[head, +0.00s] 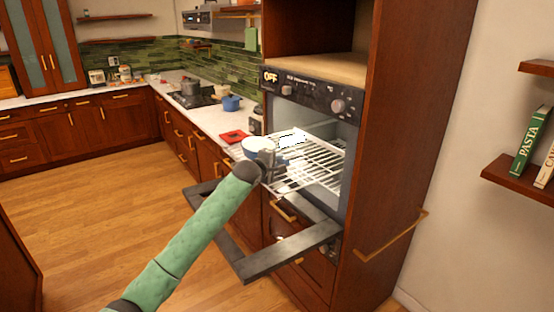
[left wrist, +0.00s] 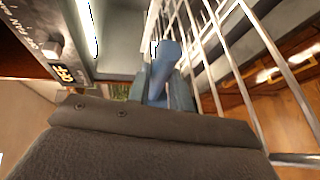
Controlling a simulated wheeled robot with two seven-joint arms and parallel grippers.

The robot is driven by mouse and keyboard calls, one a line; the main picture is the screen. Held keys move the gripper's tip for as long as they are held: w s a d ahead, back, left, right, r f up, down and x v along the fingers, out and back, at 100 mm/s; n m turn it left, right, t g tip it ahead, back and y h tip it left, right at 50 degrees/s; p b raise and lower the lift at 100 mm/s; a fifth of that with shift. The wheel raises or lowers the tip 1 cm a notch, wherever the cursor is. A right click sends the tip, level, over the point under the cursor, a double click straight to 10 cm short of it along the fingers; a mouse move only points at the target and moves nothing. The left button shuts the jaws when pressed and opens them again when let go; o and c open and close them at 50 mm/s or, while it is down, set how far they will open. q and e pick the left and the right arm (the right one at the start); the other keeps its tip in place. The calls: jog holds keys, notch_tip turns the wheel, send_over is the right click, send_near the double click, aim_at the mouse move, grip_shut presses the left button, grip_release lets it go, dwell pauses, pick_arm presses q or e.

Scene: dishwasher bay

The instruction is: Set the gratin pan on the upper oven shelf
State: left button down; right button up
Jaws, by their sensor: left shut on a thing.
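The gratin pan (head: 258,146) is blue outside with a pale inside. In the head view it is at the left edge of the pulled-out wire oven shelf (head: 322,163), partly hidden by my gripper. My left gripper (head: 274,161) is shut on the pan's blue handle, which shows between the fingers in the left wrist view (left wrist: 165,62). The shelf's bars run close beside the handle in the left wrist view (left wrist: 262,40). I cannot tell whether the pan touches the shelf. My right gripper is not in view.
The oven door (head: 290,252) hangs open below the shelf. The control panel (head: 310,90) is above the opening. A counter (head: 205,115) with a red mat (head: 233,136) and a blue pot (head: 231,103) runs to the left. The wooden floor at left is clear.

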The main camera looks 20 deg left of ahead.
pick_arm(q)
jog(key=shift+w+f, duration=0.1)
jog(key=shift+f, duration=0.05)
jog(key=c, duration=1.3)
grip_release()
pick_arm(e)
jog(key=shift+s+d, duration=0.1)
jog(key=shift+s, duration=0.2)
pick_arm(q)
jog(key=shift+o, duration=0.2)
jog(key=shift+f, duration=0.1)
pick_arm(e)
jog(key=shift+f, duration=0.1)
pick_arm(q)
jog(key=shift+s, duration=0.35)
jog(key=b+v, duration=0.4)
jog(key=v, duration=0.7)
jog(key=shift+s+b, duration=0.2)
jog(key=shift+b, duration=0.2)
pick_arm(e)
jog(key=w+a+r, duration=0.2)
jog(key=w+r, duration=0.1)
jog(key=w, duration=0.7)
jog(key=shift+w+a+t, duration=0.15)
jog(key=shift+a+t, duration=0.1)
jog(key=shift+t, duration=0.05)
pick_arm(q)
jog(key=shift+a, duration=0.1)
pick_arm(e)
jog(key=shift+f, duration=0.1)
